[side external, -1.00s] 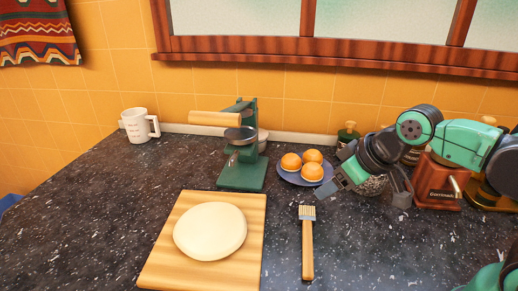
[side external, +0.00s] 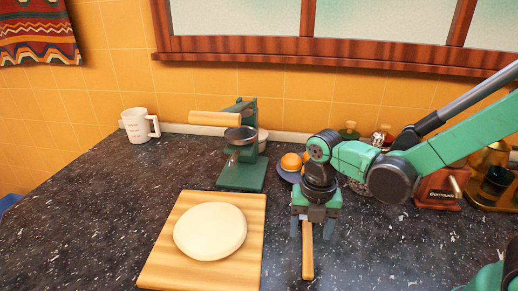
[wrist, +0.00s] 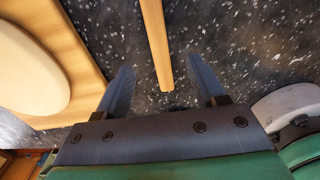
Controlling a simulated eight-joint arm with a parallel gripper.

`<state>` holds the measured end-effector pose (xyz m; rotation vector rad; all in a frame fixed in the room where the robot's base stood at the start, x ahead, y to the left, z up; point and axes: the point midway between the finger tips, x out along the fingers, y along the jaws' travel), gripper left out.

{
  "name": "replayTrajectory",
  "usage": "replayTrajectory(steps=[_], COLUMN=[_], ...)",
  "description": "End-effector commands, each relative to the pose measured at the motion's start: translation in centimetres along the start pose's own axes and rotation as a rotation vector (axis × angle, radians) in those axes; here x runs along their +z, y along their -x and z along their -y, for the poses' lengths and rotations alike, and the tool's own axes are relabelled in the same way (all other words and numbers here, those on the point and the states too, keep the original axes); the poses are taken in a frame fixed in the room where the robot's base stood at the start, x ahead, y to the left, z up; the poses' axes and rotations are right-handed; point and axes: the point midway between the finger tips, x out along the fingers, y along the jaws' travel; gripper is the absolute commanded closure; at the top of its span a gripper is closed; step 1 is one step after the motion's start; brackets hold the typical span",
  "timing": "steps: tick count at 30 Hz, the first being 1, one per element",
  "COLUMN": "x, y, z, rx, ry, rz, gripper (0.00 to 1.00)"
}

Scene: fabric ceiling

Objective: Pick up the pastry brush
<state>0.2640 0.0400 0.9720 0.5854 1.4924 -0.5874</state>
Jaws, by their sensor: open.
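The pastry brush (side external: 308,254) lies on the dark speckled counter, to the right of the cutting board. Its wooden handle points toward the camera in the side view; its bristle end is hidden behind my gripper. My gripper (side external: 313,232) is open and points down over the brush, with one finger on each side of it in the picture. In the wrist view the wooden handle (wrist: 157,42) runs down from the top edge, and its end shows between the two open fingers (wrist: 163,90). I cannot tell the height of the fingertips above the counter.
A wooden cutting board (side external: 165,262) with pale dough (side external: 210,231) is left of the brush. A green press (side external: 242,172) stands behind it. Oranges (side external: 291,161) on a blue plate are partly hidden by my arm. A red grinder (side external: 437,190) stands right.

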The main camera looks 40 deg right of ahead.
Motion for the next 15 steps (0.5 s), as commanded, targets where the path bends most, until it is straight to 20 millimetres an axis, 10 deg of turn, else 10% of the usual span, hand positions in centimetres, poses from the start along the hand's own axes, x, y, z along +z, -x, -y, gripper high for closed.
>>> replayTrajectory(steps=[15], x=[0.0], y=[-4.3], z=[0.0], rx=[0.002], ry=[-0.004], rz=[0.001], gripper=[0.37])
